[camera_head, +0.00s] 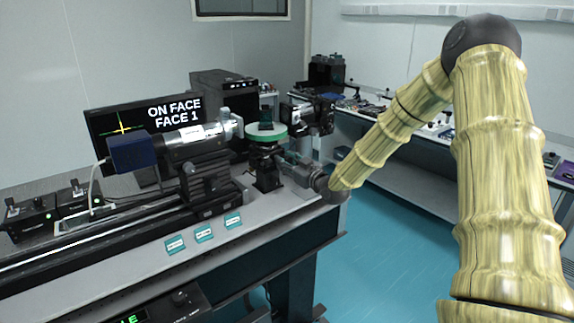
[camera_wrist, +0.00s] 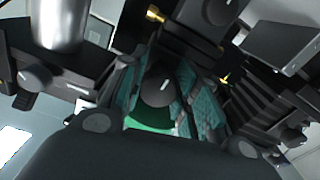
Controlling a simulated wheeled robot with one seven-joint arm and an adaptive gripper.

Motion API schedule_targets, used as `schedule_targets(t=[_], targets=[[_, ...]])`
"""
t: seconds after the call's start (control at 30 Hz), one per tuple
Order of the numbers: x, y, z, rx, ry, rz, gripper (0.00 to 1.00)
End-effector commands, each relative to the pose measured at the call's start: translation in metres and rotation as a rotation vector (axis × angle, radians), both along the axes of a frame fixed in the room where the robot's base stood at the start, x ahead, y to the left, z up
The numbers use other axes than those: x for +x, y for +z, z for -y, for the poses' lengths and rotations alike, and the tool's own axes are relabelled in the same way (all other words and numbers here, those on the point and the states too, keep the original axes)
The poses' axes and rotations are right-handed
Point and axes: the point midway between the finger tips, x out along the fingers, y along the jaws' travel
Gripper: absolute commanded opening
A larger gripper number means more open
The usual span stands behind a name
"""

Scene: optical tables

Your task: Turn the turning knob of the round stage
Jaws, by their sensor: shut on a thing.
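The round stage (camera_head: 266,131) has a pale green and white disc on a dark post near the table's right end. A small dark block (camera_head: 265,120) stands on the disc. In the wrist view the turning knob (camera_wrist: 157,90) is dark and round with a short white mark. It sits between the teal pads of my gripper (camera_wrist: 166,78), which is shut on it. A green surface (camera_wrist: 150,124) shows just below the knob. In the head view my gripper (camera_head: 284,158) reaches in low beside the stage; its fingertips and the knob are too small to make out.
A silver cylinder instrument (camera_head: 190,138) with a blue end stands on a rail left of the stage. Behind it a monitor (camera_head: 128,122) reads "ON FACE, FACE 1". A dark device (camera_head: 312,112) stands close right of the stage. Teal labels (camera_head: 204,235) lie along the front.

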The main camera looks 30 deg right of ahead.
Motion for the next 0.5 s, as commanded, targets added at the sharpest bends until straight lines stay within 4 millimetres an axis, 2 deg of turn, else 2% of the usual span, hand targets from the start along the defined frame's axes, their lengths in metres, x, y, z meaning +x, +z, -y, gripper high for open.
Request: schedule_targets(t=[0.3, 0.33, 0.43, 0.5], targets=[[0.0, 0.0007, 0.0009, -0.004, -0.002, 0.001, 0.07], [0.0, 0.0007, 0.0009, -0.004, -0.002, 0.001, 0.36], [0.0, 0.0006, 0.0009, -0.003, -0.002, 0.001, 0.53], [0.0, 0.0005, 0.0007, -0.003, -0.001, 0.0, 0.53]])
